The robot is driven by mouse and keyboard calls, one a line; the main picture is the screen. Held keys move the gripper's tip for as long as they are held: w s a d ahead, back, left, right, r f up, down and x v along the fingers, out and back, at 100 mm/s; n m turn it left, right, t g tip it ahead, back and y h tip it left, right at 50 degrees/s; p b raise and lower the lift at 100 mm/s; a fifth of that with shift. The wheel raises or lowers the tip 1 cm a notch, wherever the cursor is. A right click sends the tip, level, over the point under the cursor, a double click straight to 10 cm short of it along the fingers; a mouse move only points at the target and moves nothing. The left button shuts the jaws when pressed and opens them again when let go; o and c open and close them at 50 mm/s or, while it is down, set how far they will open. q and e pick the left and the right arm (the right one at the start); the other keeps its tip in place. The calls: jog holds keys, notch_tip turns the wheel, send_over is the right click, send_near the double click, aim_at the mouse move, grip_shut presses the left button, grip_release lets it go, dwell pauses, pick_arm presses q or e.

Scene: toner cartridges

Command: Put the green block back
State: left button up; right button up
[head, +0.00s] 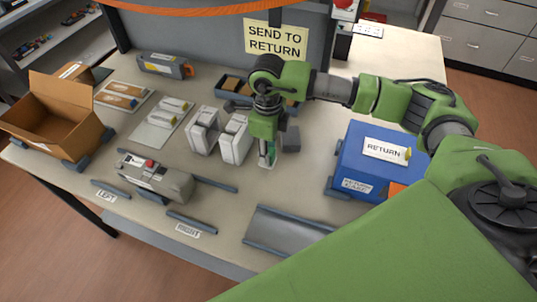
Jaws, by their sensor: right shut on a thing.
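My right gripper (267,152) points down over the middle of the table, just right of two upright white and grey cartridges. It is shut on a small green block (268,158), mostly hidden by the fingers. A pale patch shows on the table just below the block; I cannot tell whether the block touches it. My left gripper is not in view.
A blue RETURN box (350,170) stands at the right. An open cardboard box (52,118) is at the left. A grey cartridge (155,178) lies near the LEFT and RIGHT labels. A grey tray (285,230) is at the front. A SEND TO RETURN sign (275,40) hangs behind.

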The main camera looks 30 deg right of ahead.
jog(key=shift+w+d+f, duration=0.25)
jog(key=shift+f, duration=0.2)
notch_tip(320, 180, down, 3)
jog(key=shift+f+p, duration=0.1)
jog(key=shift+p, duration=0.35)
jog(key=shift+w, duration=0.1)
jog(key=shift+f+b, duration=0.25)
jog(key=shift+b, duration=0.05)
jog(key=o, duration=1)
jog(key=shift+r, duration=0.1)
